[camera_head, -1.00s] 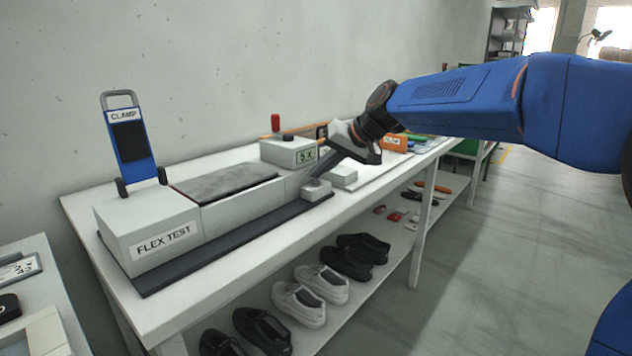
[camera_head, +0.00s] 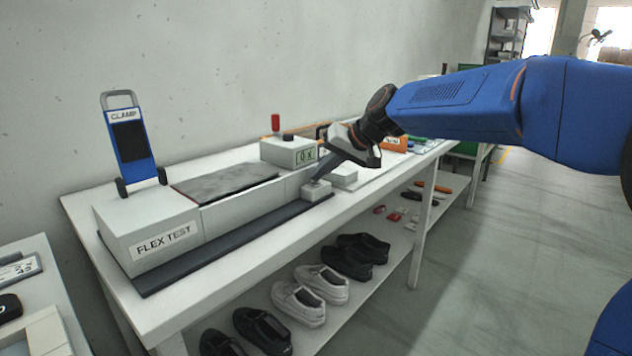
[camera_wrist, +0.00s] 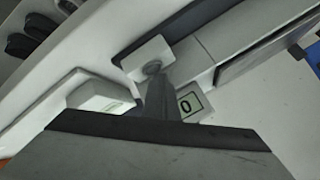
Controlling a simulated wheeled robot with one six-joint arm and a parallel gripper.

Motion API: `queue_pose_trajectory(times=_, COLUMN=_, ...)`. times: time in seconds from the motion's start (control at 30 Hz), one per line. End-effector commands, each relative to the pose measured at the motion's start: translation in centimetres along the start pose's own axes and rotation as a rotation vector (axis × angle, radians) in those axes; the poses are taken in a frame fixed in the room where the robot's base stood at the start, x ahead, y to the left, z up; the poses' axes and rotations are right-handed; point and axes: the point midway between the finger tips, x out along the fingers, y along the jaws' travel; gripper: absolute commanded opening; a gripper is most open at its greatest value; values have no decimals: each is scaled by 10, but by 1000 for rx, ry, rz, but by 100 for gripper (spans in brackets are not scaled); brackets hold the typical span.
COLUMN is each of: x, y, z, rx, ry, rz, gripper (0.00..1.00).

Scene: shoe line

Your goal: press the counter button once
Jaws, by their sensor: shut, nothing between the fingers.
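The counter box (camera_head: 283,152) stands on the white bench with a black knob (camera_head: 288,136) on top. Its green display (camera_head: 306,155) reads "0 X"; part of it shows in the wrist view (camera_wrist: 189,106). A small light block (camera_head: 316,192) sits in front of it, with a round grey button (camera_wrist: 152,66) on top. My gripper (camera_head: 320,179) is shut and empty, angled down with its tips at this button. The tips (camera_wrist: 154,78) overlap the button's edge in the wrist view; whether they touch it I cannot tell.
The flex test machine (camera_head: 150,232) and upright blue clamp (camera_head: 135,147) are to the left. A low white box (camera_head: 344,175) stands close beside my gripper. A red-topped post (camera_head: 275,122) rises behind the counter. Several shoes (camera_head: 322,284) lie on the lower shelf.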

Motion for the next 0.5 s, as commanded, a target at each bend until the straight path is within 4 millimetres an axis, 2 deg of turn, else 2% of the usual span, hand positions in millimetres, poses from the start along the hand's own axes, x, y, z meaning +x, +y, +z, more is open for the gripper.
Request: queue_pose_trajectory(times=0.5, x=-11, y=-8, z=-8, rx=-1, ry=0, rz=0, gripper=0)
